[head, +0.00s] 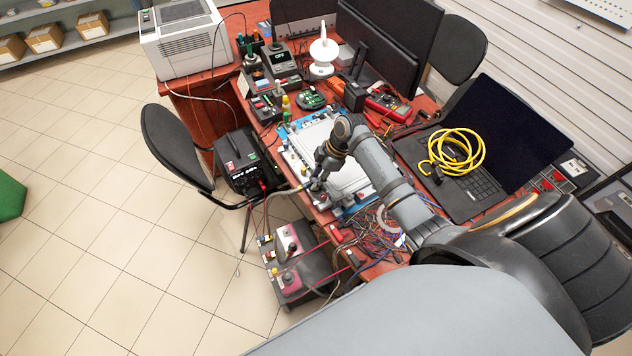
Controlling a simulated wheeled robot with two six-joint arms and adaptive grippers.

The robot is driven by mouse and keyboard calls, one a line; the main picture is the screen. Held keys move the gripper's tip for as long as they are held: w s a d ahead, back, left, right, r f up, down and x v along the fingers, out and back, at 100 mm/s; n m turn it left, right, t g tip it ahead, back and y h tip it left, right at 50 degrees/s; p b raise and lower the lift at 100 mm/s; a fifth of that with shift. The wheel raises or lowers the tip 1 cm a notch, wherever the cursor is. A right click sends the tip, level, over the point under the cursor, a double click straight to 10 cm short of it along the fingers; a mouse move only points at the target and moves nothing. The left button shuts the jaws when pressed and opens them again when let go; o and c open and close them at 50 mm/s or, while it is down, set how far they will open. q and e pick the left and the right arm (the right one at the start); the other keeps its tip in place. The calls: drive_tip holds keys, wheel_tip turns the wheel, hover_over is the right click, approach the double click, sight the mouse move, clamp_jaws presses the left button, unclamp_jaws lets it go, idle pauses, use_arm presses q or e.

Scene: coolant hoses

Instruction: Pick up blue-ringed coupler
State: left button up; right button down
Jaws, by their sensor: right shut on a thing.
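My right gripper (317,182) reaches in from the right over the front left edge of a pale grey plate with a blue base (345,172). It is shut on the end of a grey hose (288,191), where a small blue-violet spot shows, which looks like the blue-ringed coupler (314,172). The gripper hides most of the coupler, and I cannot tell whether it is clear of the plate. Small fittings stand along the plate's left edge. My left gripper is not in view.
A laptop (470,190) with a coiled yellow cable (455,152) is on the right. Tangled wires (378,225) lie in front of the plate. A black power unit (240,162) and a box with knobs (290,268) stand left of the red-brown table. Monitors (380,50) stand behind.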

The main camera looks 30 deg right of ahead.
drive_tip(key=s+a+r+b, duration=0.2)
drive_tip(key=s+a+r, duration=0.4)
drive_tip(key=s+r, duration=0.5)
drive_tip(key=shift+s+a+r, duration=0.15)
drive_tip(key=shift+s, duration=0.65)
